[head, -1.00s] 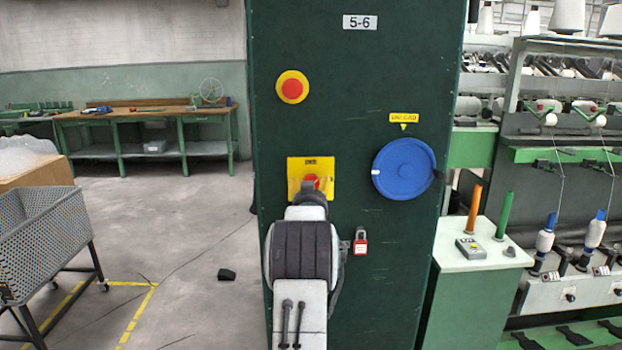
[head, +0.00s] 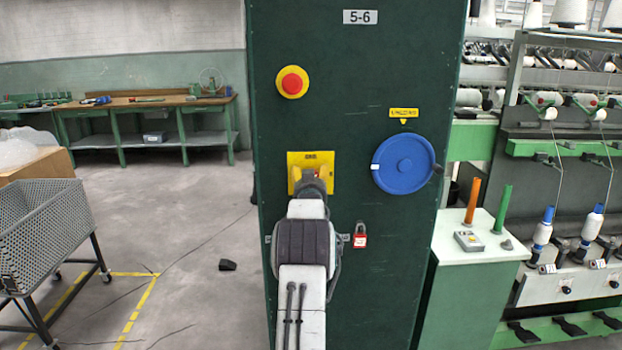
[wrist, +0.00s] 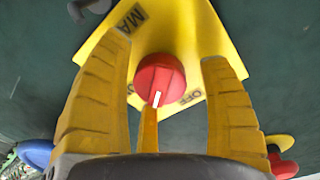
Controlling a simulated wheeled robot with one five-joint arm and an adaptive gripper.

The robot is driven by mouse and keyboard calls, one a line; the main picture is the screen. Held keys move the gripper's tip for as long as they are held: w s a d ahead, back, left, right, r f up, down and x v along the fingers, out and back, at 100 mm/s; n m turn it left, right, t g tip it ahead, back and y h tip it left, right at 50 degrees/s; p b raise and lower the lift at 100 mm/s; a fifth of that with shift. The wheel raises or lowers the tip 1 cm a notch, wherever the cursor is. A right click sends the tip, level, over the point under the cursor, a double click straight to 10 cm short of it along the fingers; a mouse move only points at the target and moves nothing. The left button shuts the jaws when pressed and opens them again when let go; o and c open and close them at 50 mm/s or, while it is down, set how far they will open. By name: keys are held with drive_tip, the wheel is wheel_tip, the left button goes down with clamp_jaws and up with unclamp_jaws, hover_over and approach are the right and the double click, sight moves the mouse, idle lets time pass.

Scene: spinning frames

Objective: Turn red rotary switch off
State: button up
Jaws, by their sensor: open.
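The red rotary switch (wrist: 160,80) sits on a yellow plate (wrist: 185,35) in the wrist view. Its white mark points towards the bottom of the picture, and an "OFF" label is to its lower right. My gripper (wrist: 172,75) is open, with one yellow finger left and one right of the knob, and gaps show on both sides. A third yellow strip stands just below the knob; whether it touches cannot be told. In the head view my gripper (head: 313,180) covers most of the knob in front of the yellow plate (head: 294,160).
On the same green cabinet (head: 350,75) are a red emergency button (head: 291,82) above, a blue handwheel (head: 403,163) to the right and a red padlock (head: 360,236) below right. A mesh cart (head: 45,225) stands left; the floor between is mostly clear.

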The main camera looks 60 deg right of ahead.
drive_tip(key=shift+c, duration=0.4)
drive_tip(key=c, duration=1.1)
drive_tip(key=shift+c, duration=0.2)
drive_tip(key=n+b, duration=0.1)
drive_tip(key=b, duration=0.2)
drive_tip(key=shift+f+n, duration=0.2)
drive_tip(key=shift+n, duration=0.1)
drive_tip(key=n+b, duration=0.3)
drive_tip(key=b, duration=0.1)
drive_tip(key=shift+a+b, duration=0.1)
drive_tip(key=shift+b, duration=0.2)
drive_tip(key=n+b, duration=0.1)
drive_tip(key=b, duration=0.2)
drive_tip(key=shift+n, duration=0.4)
drive_tip(key=shift+r+n+b, duration=0.25)
drive_tip(key=shift+n+b, duration=0.15)
drive_tip(key=shift+b, duration=0.25)
drive_tip(key=shift+r, duration=0.1)
